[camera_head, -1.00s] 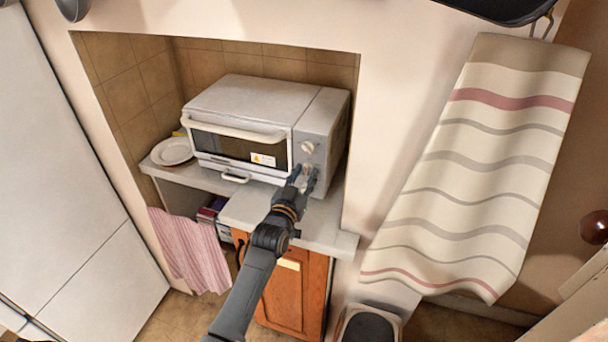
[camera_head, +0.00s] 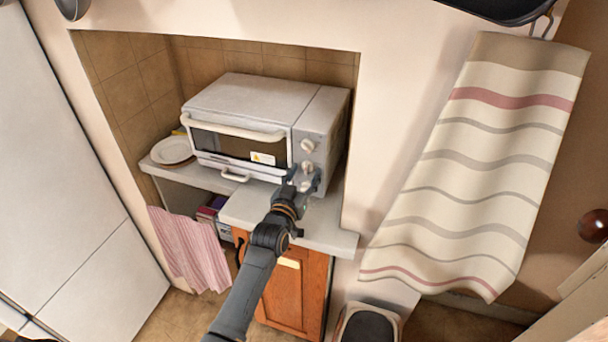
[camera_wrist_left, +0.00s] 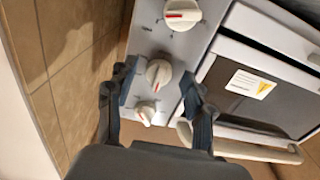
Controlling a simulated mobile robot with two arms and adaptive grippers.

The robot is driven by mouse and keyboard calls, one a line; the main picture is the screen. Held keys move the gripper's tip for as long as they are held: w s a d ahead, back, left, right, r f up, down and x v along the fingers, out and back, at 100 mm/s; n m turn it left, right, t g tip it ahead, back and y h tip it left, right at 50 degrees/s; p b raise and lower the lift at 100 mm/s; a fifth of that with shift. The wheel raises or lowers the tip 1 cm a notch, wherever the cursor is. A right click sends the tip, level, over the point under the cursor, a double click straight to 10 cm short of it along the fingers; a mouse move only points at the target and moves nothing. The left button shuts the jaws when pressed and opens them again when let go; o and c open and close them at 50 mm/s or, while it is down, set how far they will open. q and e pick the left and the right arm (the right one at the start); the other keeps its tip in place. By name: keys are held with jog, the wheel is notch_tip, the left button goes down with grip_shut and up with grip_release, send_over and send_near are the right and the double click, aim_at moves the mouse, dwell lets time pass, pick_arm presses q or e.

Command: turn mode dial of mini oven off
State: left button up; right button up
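The mini oven (camera_head: 250,105) stands in a tiled niche, with its control panel at the right of its door. In the head view an upper dial (camera_head: 307,146) shows clear, and a middle dial (camera_head: 306,167) shows just beyond my left gripper (camera_head: 303,180). The left wrist view is upside down and shows three white dials with red marks. There my left gripper (camera_wrist_left: 156,88) is open, one finger on each side of the middle dial (camera_wrist_left: 158,73), with gaps on both sides. The dial labels are too small to read. My right gripper is not in view.
The oven stands on a grey counter (camera_head: 325,228) above an orange wooden cabinet (camera_head: 300,290). White plates (camera_head: 172,151) lie left of the oven. A striped towel (camera_head: 475,170) hangs at the right. The tiled niche wall (camera_wrist_left: 70,70) is close beside the panel.

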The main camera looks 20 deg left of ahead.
pick_arm(q)
jog(key=s, duration=1.2)
jog(key=shift+a, duration=0.2)
